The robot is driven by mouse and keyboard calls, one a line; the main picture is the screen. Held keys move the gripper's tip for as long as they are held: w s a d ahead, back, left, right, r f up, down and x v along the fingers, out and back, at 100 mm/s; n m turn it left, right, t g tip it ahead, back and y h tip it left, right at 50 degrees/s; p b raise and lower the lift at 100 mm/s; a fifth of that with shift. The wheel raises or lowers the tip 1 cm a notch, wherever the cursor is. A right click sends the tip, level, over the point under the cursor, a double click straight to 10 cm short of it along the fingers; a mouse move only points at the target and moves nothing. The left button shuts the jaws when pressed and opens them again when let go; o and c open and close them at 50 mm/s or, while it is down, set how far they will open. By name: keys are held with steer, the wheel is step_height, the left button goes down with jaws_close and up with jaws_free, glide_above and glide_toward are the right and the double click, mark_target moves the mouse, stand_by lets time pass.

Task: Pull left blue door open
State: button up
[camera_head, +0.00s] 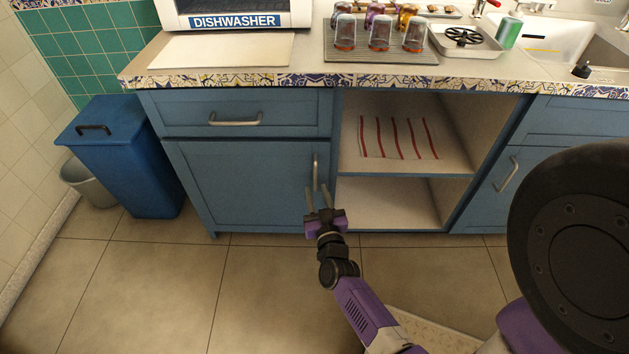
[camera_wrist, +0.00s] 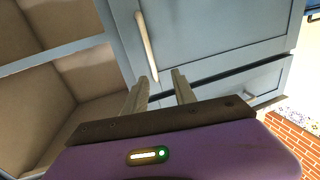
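The left blue door (camera_head: 240,182) is closed, below a drawer at the left of the counter. Its upright metal handle (camera_head: 315,172) is near the door's right edge. The door (camera_wrist: 215,35) and handle (camera_wrist: 147,45) also show in the wrist view. My gripper (camera_head: 318,190) is open, with its fingers around the lower end of the handle in the head view. In the wrist view the handle's near end lies between the fingertips (camera_wrist: 158,78). I cannot tell whether the fingers touch it.
An open shelf unit (camera_head: 350,207) with a striped cloth (camera_head: 398,138) is right of the door. A closed drawer (camera_head: 240,113) is above it. A blue bin (camera_head: 130,160) and a grey bucket (camera_head: 88,183) stand at the left. The tiled floor (camera_head: 250,290) before the door is clear.

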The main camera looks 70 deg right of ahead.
mark_target(316, 173)
steer(key=x, duration=0.3)
steer(key=b+x, duration=0.1)
steer(key=x, duration=0.2)
steer(key=s+x, duration=0.1)
steer(key=x, duration=0.2)
steer(key=shift+s+d+f, duration=0.1)
steer(key=shift+d+f, duration=0.15)
steer(key=shift+d, duration=0.15)
jaws_close()
stand_by(1.0)
